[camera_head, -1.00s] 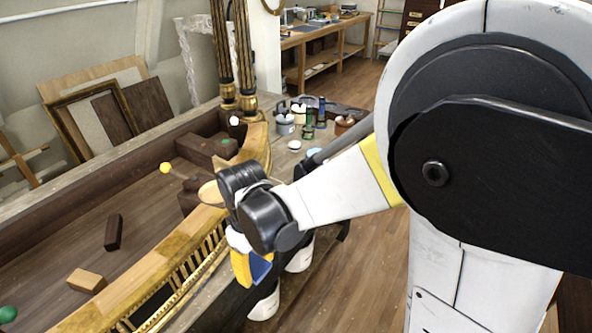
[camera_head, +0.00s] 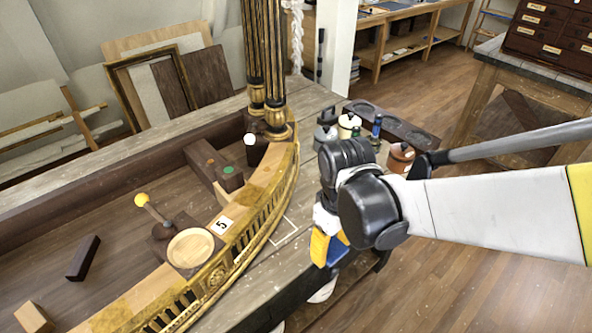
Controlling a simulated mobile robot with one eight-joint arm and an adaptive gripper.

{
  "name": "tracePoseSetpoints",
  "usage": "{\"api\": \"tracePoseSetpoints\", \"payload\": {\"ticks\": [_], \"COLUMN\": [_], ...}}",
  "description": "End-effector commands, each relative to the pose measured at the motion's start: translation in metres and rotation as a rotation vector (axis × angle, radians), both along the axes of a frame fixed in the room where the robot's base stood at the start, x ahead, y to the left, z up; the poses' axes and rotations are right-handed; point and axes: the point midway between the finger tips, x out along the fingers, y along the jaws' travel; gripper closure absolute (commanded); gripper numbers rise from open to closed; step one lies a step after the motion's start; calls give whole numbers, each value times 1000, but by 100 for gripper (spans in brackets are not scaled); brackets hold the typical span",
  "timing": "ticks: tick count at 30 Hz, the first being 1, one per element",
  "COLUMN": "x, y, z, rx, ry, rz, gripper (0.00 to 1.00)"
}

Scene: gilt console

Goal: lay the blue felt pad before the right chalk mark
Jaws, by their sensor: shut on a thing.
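My gripper (camera_head: 326,240) hangs over the grey plank table top (camera_head: 262,287), right of the gilt console's curved front. Its yellow finger parts point down. It is shut on a blue piece (camera_head: 339,249), which looks like the blue felt pad; only part of it shows beside the fingers. A thin white chalk mark (camera_head: 287,238) lies on the planks between the gilt front and my gripper, to the gripper's left. I see no second chalk mark, so I cannot tell whether this is the right one.
The gilt console (camera_head: 262,222) curves along the table. On it are a round wooden disc (camera_head: 190,248), a card marked 5 (camera_head: 221,225) and a yellow-knobbed lever (camera_head: 142,200). Jars and bottles (camera_head: 349,125) and an orange-brown pot (camera_head: 400,157) stand behind my gripper.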

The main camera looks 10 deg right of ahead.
Motion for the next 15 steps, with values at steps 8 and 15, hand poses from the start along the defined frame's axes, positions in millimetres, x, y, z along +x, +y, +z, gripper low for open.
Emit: {"api": "tracePoseSetpoints", "payload": {"ticks": [8,15], "x": [50,85], "y": [37,62], "z": [-42,-66], "rx": [0,0], "ry": [0,0], "rz": [3,2], "gripper": [68,68]}}
